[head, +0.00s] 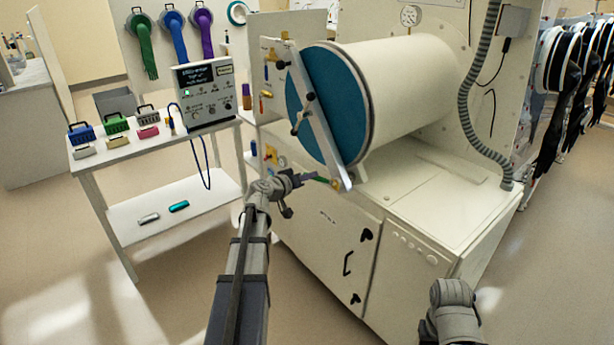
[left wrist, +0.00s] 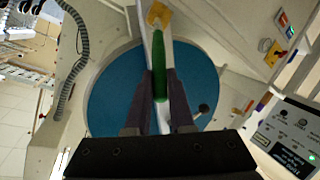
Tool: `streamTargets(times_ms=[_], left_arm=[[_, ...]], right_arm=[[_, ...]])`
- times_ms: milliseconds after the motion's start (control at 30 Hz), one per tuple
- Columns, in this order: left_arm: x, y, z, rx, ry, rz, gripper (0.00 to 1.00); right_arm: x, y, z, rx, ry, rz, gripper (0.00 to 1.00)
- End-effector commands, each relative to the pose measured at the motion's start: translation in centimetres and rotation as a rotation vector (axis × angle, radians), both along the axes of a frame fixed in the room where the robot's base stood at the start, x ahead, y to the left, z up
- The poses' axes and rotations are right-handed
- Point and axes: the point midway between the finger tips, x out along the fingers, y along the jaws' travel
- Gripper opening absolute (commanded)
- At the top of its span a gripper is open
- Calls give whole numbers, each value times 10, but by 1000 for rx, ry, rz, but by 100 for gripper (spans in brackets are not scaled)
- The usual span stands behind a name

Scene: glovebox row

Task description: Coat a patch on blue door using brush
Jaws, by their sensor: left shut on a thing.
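The blue door (head: 318,108) is a round blue disc on the end of the cream cylinder, with a pale metal bar (head: 318,125) slanting across it. It fills the middle of the left wrist view (left wrist: 108,88). My left gripper (head: 312,179) is just in front of the bar's lower end. It is shut on a slim green thing, seemingly the brush (left wrist: 159,68), which lies between its dark fingers (left wrist: 158,95).
A cream cabinet (head: 325,228) stands under the cylinder (head: 405,85). At left, a white cart (head: 160,143) carries small coloured cases and a control box (head: 206,95). A corrugated hose (head: 468,100) hangs at right. The floor at lower left is clear.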

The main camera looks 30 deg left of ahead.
Motion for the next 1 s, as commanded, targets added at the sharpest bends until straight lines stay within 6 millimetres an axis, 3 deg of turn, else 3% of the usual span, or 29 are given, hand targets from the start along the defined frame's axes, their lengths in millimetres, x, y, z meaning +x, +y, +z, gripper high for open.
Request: streamTargets(times_ms=[367,800,1000], left_arm=[[-4,-12,0,0,-1,1,0],[8,12,0,0,-1,1,0],[8,13,0,0,-1,0,0]], right_arm=[[0,0,0,0,0,0,50],[0,0,0,0,0,0,50],[0,0,0,0,0,0,50]])
